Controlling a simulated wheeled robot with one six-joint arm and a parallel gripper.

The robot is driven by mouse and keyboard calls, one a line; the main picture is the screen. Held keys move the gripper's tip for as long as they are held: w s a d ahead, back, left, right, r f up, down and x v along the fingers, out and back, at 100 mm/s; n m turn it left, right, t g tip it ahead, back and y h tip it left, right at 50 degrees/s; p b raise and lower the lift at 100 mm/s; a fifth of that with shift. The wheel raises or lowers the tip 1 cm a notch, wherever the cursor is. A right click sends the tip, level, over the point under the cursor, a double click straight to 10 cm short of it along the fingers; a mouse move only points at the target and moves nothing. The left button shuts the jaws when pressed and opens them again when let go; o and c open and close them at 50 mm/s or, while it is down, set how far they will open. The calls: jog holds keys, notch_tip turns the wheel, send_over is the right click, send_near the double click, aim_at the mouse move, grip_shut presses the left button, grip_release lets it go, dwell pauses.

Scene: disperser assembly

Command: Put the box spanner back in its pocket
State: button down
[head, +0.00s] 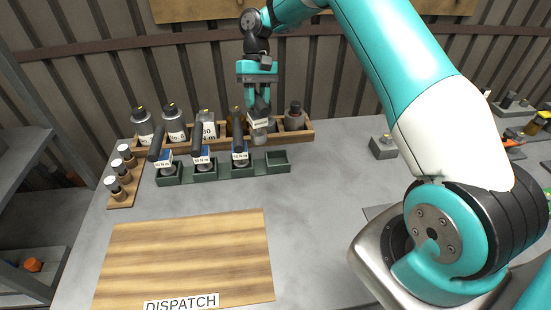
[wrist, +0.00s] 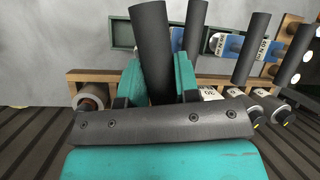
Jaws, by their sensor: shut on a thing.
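My gripper (head: 258,92) is shut on the box spanner, a tool with a thick dark grey cylindrical handle (wrist: 152,45). The gripper is above the back of the bench. In the head view, a white tag and a pale lower part show below the jaws. The gripper hides the spanner's lower end in the wrist view. The green rack (head: 205,175) has an empty pocket at its right end (head: 278,160), which also shows in the wrist view (wrist: 122,33). The other pockets hold three dark-handled tools with blue bodies and labels. The spanner appears above and behind the empty pocket.
A wooden rack (head: 310,140) with several labelled bottles stands just behind the green rack. A small wooden block (head: 122,190) with vials is at left. A wooden DISPATCH board (head: 190,255) lies in front. A grey block (head: 383,147) sits right. Bare bench lies between them.

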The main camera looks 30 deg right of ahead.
jog(key=shift+w+d+r+m+t+y, duration=0.1)
jog(key=shift+d+r+m+t+y, duration=0.1)
jog(key=shift+r+m, duration=0.25)
jog(key=shift+d+r+m+t+y, duration=0.1)
jog(key=shift+r+m+t, duration=0.1)
jog(key=shift+m, duration=0.35)
jog(key=s+d+r+m+t+b, duration=0.2)
jog(key=r+m+t, duration=0.25)
jog(key=m, duration=0.55)
jog(key=s+d+r+m+t+b, duration=0.1)
jog(key=s+r+m+t, duration=0.15)
jog(key=r+m, duration=0.45)
notch_tip(320, 180, down, 22)
jog(key=m+p, duration=0.1)
jog(key=m, duration=0.1)
jog(key=shift+w+d+t+p, duration=0.15)
jog(key=shift+w+t+p, duration=0.1)
jog(key=shift+t+p, duration=0.15)
jog(key=c, duration=0.8)
grip_release()
jog(key=shift+c, duration=0.2)
